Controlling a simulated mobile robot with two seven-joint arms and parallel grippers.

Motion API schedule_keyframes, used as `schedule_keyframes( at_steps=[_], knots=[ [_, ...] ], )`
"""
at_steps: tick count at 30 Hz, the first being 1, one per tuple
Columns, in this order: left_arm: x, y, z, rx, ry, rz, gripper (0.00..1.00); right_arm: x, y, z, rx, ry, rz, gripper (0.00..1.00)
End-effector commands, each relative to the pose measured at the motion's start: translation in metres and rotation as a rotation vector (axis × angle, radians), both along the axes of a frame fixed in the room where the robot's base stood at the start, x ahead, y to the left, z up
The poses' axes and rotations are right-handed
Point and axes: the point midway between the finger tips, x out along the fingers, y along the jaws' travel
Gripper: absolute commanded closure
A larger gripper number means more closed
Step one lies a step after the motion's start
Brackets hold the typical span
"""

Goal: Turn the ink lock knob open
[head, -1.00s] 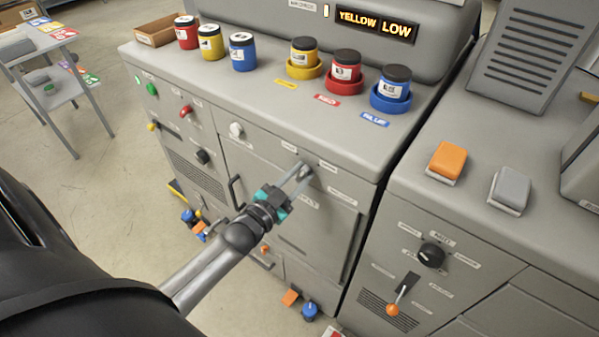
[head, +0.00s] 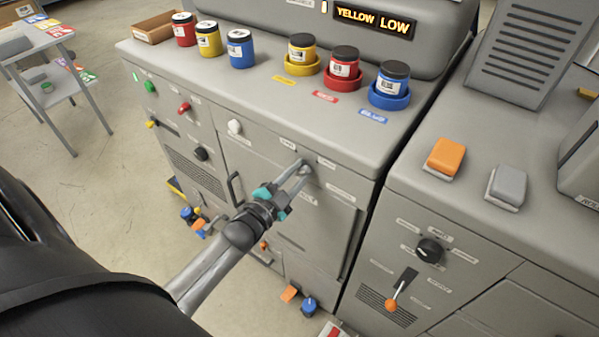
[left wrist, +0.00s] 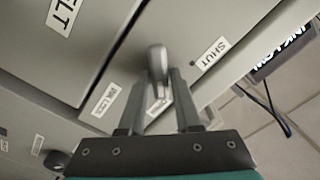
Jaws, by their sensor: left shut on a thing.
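The ink lock knob (left wrist: 157,62) is a grey rounded knob on the front panel of the grey machine. In the left wrist view its narrow end shows between the two fingers, with an ink lock label, a SHUT label (left wrist: 209,55) and another, partly hidden label around it. In the head view the knob (head: 305,169) is small and partly covered by the fingertips. My left gripper (head: 298,170) reaches the panel from the lower left and is shut on the knob; its fingers also show in the left wrist view (left wrist: 160,92). My right gripper is not in view.
Ink jars stand on the machine top (head: 262,85), including a yellow (head: 302,53), a red and a blue jar in coloured rings. A lit display (head: 375,22) reads YELLOW LOW. A white knob (head: 234,127) and a door handle (head: 234,188) are left of the gripper.

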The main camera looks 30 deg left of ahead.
Motion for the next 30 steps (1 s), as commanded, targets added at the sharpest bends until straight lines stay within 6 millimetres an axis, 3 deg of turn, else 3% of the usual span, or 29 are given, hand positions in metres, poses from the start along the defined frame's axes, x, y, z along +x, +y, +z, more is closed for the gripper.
schedule_keyframes(
  at_steps=[5, 6, 13, 23, 30],
  knots=[
    [0.0, 0.0, 0.0, 0.001, -0.001, 0.0, 1.0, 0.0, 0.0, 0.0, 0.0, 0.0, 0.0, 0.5],
    [0.0, 0.0, 0.001, 0.001, -0.001, 0.0, 0.66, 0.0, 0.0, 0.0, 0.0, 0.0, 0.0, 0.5],
    [0.0, 0.0, 0.0, 0.0, -0.001, -0.001, 0.4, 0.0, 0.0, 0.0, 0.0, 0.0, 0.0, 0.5],
    [-0.003, 0.0, 0.0, -0.001, 0.001, 0.0, 0.38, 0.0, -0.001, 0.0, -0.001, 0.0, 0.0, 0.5],
    [-0.03, 0.002, -0.001, -0.002, 0.003, 0.0, 0.38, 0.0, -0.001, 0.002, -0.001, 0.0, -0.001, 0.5]
  ],
)
